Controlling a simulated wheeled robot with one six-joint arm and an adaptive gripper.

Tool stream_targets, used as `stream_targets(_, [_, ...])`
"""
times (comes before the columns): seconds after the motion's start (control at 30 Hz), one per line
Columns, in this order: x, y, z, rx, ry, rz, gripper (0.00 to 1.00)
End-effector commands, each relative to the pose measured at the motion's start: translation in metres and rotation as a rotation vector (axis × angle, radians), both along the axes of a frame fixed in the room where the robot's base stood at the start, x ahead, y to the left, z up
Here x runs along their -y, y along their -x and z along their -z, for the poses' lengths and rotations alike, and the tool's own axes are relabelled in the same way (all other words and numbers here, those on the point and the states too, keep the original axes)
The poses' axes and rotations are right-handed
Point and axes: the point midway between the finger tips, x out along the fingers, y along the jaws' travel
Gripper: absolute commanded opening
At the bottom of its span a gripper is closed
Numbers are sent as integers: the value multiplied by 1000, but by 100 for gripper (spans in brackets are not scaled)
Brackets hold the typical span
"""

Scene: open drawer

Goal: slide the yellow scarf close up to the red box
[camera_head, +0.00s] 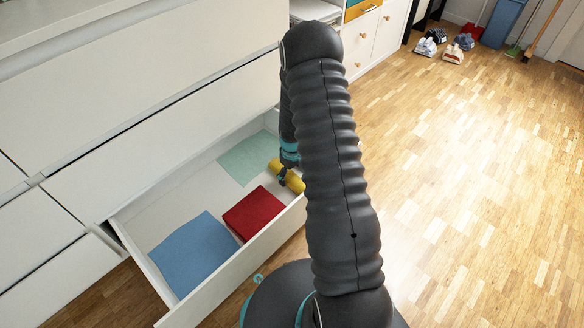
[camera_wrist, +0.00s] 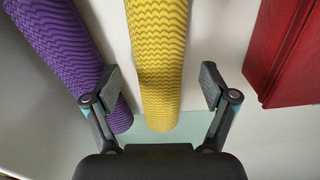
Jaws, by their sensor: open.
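The yellow scarf (camera_head: 290,179) is a roll lying in the open drawer; in the wrist view (camera_wrist: 160,60) it runs between my two fingers. My gripper (camera_wrist: 161,86) is open, with a finger on either side of the yellow scarf and bare space between the scarf and the right finger. The red box (camera_head: 253,212) lies to the left of the scarf in the head view. In the wrist view the red box (camera_wrist: 285,55) is at the upper right, with a strip of pale drawer floor between it and the scarf. My arm hides part of the scarf in the head view.
A purple roll (camera_wrist: 65,50) lies left of the yellow scarf in the wrist view, close to my left finger. A blue cloth (camera_head: 193,252) and a pale green cloth (camera_head: 248,158) lie flat in the drawer (camera_head: 235,277), whose walls surround everything.

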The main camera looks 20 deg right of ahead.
Motion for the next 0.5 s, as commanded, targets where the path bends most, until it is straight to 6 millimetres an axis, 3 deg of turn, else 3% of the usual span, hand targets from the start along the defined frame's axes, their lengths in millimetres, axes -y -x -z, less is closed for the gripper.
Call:
stream_targets(0.2, [0, 0, 24, 0, 0, 0, 84])
stream_targets(0.5, [0, 0, 29, 0, 0, 0, 84])
